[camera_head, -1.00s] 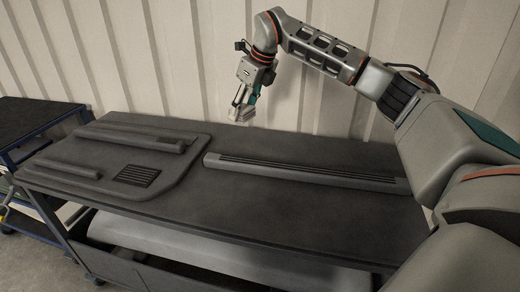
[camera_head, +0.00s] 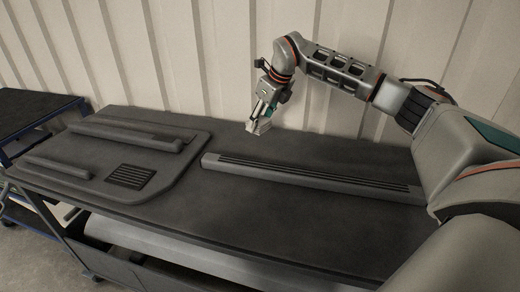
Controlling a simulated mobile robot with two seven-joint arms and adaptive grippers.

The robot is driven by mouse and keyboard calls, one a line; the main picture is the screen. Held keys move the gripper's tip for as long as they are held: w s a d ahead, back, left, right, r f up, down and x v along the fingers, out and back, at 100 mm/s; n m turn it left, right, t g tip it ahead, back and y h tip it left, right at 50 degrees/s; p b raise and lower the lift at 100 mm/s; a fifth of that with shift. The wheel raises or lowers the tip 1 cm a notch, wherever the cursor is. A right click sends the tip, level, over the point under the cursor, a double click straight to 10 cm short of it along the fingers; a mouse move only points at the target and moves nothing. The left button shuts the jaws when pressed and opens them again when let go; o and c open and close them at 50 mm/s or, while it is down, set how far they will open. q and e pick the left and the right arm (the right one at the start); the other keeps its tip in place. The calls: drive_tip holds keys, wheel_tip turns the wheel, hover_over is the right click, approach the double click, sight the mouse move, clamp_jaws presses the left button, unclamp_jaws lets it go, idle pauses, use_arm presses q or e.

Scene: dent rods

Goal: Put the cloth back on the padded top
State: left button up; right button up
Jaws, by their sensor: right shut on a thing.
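My right gripper (camera_head: 262,112) points down above the back edge of the dark bench, near the wall. It is shut on a small pale grey piece, which looks like the folded cloth (camera_head: 258,127). The cloth is clear of the bench top as far as I can tell. At the far left stands a blue-framed cart with a dark flat top (camera_head: 32,108); this may be the padded top, but I cannot tell its material. My left gripper is not in view.
The dark bench (camera_head: 290,220) carries a raised panel (camera_head: 92,182) with bars and a vent at left. A long ridged bar (camera_head: 310,178) lies across the middle. The front right of the bench is clear. A ribbed pale wall (camera_head: 150,50) stands close behind.

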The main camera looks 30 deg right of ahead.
sight(271, 124)
wheel_tip(271, 124, down, 11)
drive_tip(key=shift+r, duration=0.1)
idle(0.4)
drive_tip(key=shift+f+b, duration=0.2)
drive_tip(key=shift+b, duration=0.1)
drive_tip(key=o, duration=1)
drive_tip(key=shift+o, duration=0.2)
drive_tip(key=shift+r, duration=0.1)
drive_tip(key=v, duration=1.2)
drive_tip(key=shift+p, duration=0.35)
drive_tip(key=shift+a, duration=0.1)
